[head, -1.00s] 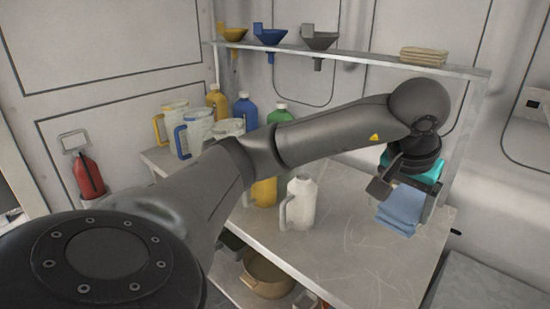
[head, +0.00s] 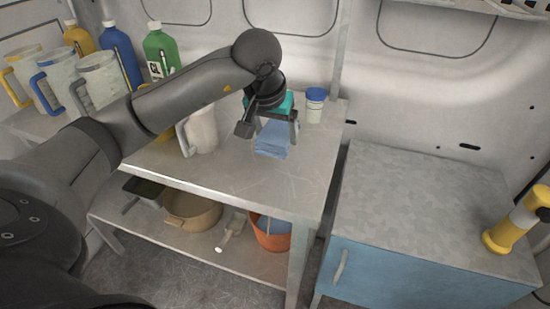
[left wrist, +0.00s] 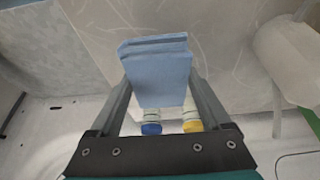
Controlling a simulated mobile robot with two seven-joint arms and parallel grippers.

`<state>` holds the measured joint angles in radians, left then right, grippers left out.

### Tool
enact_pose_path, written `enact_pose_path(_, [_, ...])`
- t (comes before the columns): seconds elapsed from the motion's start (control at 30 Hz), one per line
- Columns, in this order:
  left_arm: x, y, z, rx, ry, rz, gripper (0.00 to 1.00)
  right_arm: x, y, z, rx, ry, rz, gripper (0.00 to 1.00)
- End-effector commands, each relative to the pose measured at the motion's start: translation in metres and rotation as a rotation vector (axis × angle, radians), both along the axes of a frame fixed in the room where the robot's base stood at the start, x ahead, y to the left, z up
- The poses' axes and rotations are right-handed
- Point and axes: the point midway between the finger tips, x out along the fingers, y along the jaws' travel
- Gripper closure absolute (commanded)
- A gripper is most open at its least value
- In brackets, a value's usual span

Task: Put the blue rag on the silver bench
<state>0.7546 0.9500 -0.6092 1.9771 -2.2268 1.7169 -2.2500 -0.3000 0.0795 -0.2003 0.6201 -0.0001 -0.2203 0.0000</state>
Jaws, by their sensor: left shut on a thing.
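The blue rag (head: 272,139) is a folded light-blue cloth. It hangs below my left gripper (head: 269,124), over the right part of a scratched silver metal bench (head: 235,176). In the left wrist view the rag (left wrist: 157,72) sits between the two fingers of my left gripper (left wrist: 160,84), which is shut on it. The scratched bench top (left wrist: 220,35) shows behind it. I cannot tell whether the rag's lower edge touches the bench top. My right gripper is not in view.
A blue-capped jar (head: 315,104) stands close right of the gripper. A white jug (head: 200,131) and several bottles and pitchers stand left.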

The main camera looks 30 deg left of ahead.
Motion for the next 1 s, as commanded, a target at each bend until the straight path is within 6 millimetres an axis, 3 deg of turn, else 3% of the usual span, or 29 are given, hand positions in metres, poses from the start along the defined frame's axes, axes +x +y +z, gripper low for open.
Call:
enact_pose_path(0.03, [-0.001, 0.0, -0.011, -0.001, 0.003, 0.0, 0.73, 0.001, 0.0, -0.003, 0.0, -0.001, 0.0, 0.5])
enact_pose_path(0.27, [0.0, 0.0, -0.03, -0.001, 0.001, 0.0, 0.73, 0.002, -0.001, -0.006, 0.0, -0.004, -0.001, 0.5])
enact_pose_path(0.5, [0.0, 0.0, -0.064, -0.001, 0.001, 0.0, 0.73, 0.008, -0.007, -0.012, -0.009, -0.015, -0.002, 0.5])
enact_pose_path(0.97, [0.0, 0.0, -0.07, 0.001, -0.002, -0.001, 0.73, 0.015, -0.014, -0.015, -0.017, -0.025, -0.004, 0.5])
enact_pose_path(1.0, [0.0, 0.0, -0.07, 0.001, -0.001, -0.001, 0.16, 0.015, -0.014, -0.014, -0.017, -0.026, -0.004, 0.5])
